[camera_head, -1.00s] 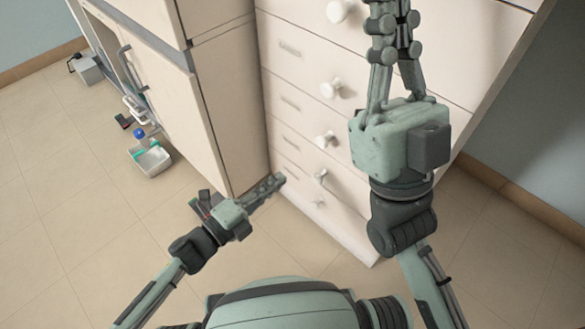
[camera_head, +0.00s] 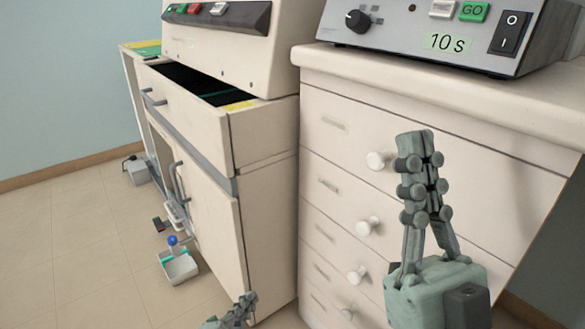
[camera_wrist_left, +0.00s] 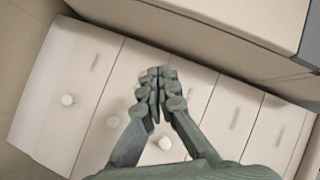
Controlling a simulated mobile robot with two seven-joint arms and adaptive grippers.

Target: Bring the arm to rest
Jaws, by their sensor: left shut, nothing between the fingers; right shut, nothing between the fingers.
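My right gripper (camera_head: 416,145) is in the right part of the head view, pointing up, with its fingers closed together and nothing between them. It appears in front of a cream drawer cabinet; I cannot tell how far from it. My left gripper (camera_head: 248,298) shows only in part at the bottom edge of the head view. In the left wrist view its fingers (camera_wrist_left: 156,78) are shut and empty, in front of the cabinet's drawer fronts. Most of both arms is out of the head view.
The drawer cabinet (camera_head: 330,150) has round white knobs. A device showing "10 s" (camera_head: 450,42) stands on it. Left of it, another unit has an open drawer (camera_head: 190,105). A metal tray (camera_head: 180,267) and a small grey box (camera_head: 137,172) lie on the floor.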

